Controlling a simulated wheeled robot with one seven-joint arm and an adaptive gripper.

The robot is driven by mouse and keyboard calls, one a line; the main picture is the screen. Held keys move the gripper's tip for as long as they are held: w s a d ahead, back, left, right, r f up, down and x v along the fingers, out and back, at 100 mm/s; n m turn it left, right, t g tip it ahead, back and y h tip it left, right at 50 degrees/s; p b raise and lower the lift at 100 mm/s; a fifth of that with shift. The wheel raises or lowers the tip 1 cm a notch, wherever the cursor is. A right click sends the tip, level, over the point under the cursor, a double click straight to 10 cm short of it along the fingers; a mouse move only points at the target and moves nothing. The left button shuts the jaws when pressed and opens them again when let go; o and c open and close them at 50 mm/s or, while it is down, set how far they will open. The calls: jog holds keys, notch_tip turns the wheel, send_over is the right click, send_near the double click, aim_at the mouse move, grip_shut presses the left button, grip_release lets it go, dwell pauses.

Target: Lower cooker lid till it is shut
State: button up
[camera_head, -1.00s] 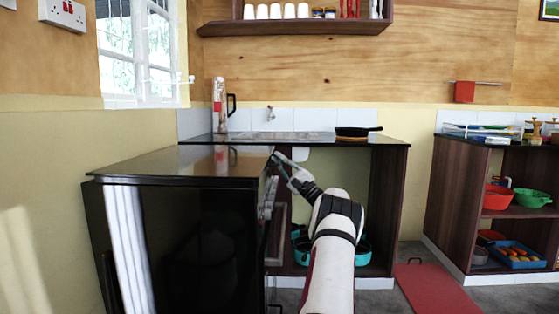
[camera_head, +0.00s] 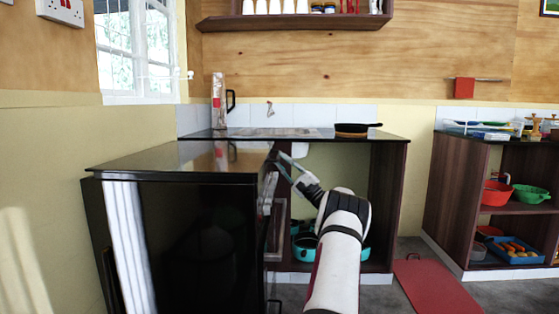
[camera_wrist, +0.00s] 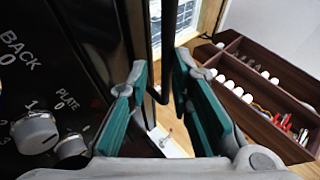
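The black cooker (camera_head: 190,240) stands at the left with its side towards the head camera. Its glossy dark lid (camera_head: 165,162) lies nearly flat across the top; I cannot tell whether a small gap is left under it. My gripper (camera_head: 283,158) is at the cooker's front upper edge, partly hidden by it. In the wrist view my gripper (camera_wrist: 162,66) is open, with its teal-padded fingers on either side of a thin black bar (camera_wrist: 167,40). Whether they touch it is unclear. Control knobs (camera_wrist: 35,132) show on the dark panel beside the left finger.
A counter (camera_head: 300,136) behind the cooker holds a dark pan (camera_head: 352,129) and a tall flask (camera_head: 219,100). Teal pots (camera_head: 304,246) sit below it. A shelf unit (camera_head: 455,200) stands at the right. A red board (camera_head: 432,288) lies on the floor, which is otherwise open there.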

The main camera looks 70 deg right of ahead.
jog(key=v, duration=0.9)
jog(key=shift+f, duration=0.25)
jog(key=shift+s, duration=0.15)
